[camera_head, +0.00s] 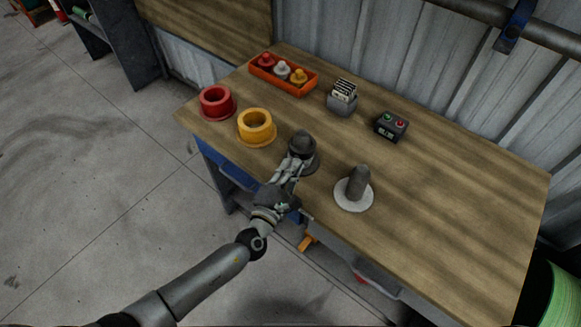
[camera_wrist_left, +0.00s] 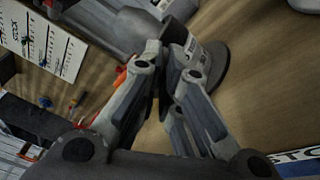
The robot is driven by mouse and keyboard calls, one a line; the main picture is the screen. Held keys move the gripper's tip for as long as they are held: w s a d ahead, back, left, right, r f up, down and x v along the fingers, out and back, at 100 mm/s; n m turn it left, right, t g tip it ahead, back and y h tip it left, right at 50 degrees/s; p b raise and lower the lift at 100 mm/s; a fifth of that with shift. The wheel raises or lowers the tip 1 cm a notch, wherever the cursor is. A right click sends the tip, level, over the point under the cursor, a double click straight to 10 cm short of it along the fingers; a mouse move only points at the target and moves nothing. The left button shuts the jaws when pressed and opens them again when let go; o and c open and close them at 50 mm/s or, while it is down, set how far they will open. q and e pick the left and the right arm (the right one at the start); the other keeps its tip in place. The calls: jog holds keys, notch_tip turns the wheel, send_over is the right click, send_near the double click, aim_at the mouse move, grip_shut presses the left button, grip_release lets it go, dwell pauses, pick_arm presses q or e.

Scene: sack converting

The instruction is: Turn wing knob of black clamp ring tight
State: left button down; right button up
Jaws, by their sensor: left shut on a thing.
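The black clamp ring (camera_head: 303,142) is a dark, round piece with a flange, near the table's front edge; a rounded dark top shows above it. In the left wrist view, its wide flange (camera_wrist_left: 216,66) lies just past the fingertips. My left gripper (camera_head: 297,160) reaches in from the front and is at the ring's near side. In the left wrist view, its fingers (camera_wrist_left: 165,62) come close together against the dark piece. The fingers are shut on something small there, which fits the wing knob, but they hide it. My right gripper is in neither view.
A yellow ring (camera_head: 256,126) and a red ring (camera_head: 216,103) stand to the left. A dark peg on a white disc (camera_head: 354,196) stands to the right. Behind are an orange tray (camera_head: 263,77), a card holder (camera_head: 341,103) and a button box (camera_head: 391,126). The table's right side is clear.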

pick_arm(q)
jog(key=shift+f, duration=0.1)
jog(key=c, duration=1.6)
grip_release()
jog(key=shift+c, duration=0.2)
jog(key=v, duration=1.2)
